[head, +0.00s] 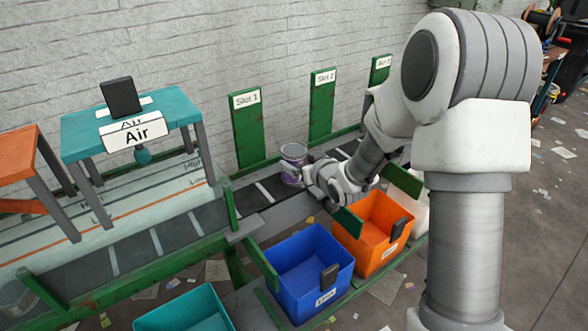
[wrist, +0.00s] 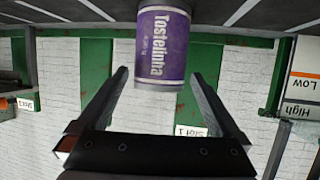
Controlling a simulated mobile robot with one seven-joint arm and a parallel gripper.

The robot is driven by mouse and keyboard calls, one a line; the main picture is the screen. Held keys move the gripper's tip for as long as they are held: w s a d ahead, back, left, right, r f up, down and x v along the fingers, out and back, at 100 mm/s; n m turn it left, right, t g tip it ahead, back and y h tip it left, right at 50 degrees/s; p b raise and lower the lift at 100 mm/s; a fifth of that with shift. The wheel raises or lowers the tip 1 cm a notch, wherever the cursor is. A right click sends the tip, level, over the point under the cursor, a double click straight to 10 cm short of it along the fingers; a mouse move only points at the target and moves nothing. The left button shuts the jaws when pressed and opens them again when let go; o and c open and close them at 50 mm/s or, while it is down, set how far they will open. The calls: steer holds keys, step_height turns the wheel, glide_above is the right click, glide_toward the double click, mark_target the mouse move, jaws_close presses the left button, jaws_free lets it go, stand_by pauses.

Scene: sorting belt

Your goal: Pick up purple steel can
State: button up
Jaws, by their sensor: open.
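The purple steel can (head: 291,176) stands upright on the dark belt in front of the Slot 1 post, its open grey rim up. In the wrist view, which is upside down, the can (wrist: 161,48) shows a purple label with white lettering, and its far end is cut off by the picture's edge. My gripper (head: 308,178) is just right of the can in the head view. In the wrist view my gripper (wrist: 159,74) is open, with one finger on each side of the can's line. The can lies at or just beyond the fingertips; contact cannot be told.
A blue bin (head: 310,262), an orange bin (head: 372,232) and a teal bin (head: 186,311) stand in front of the belt (head: 180,232). A teal stand (head: 78,132) with an Air sign straddles the belt at left. Green slot posts (head: 247,135) line the wall side.

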steer(key=shift+b+x, duration=0.45)
steer(key=shift+x, duration=3.45)
steer(key=shift+r, duration=0.2)
steer(key=shift+c, duration=0.3)
steer(key=c, duration=1)
